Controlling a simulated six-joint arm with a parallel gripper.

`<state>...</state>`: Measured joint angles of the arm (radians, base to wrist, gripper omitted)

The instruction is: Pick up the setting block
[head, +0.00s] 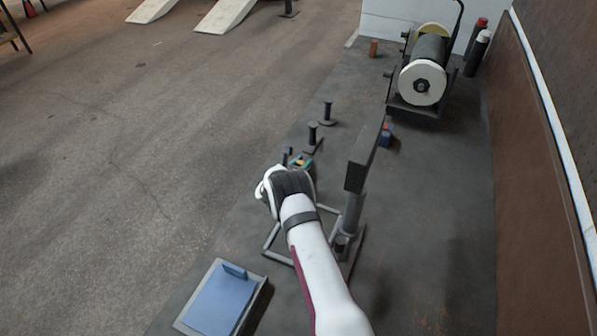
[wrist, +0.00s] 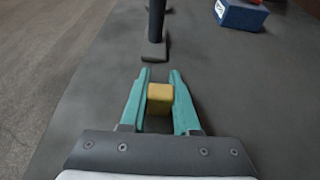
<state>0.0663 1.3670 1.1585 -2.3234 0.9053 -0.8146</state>
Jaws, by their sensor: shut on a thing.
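The setting block looks to be the small yellow block (wrist: 160,98), which sits between the teal fingers of my gripper (wrist: 159,86) in the wrist view. The gripper is shut on it, with a finger along each side. In the head view my gripper (head: 301,163) is near the left edge of the bench, with a little yellow of the block showing. The white and black wrist covers part of the gripper there. Whether the block touches the bench top cannot be told.
Dark upright posts (head: 313,137) on small bases stand just beyond my gripper. A tall dark post (head: 352,213) with a long bar rises to its right. A blue box (wrist: 241,14) lies farther right. A blue-topped tray (head: 219,300) is at the front left. A roller machine (head: 424,75) stands at the back.

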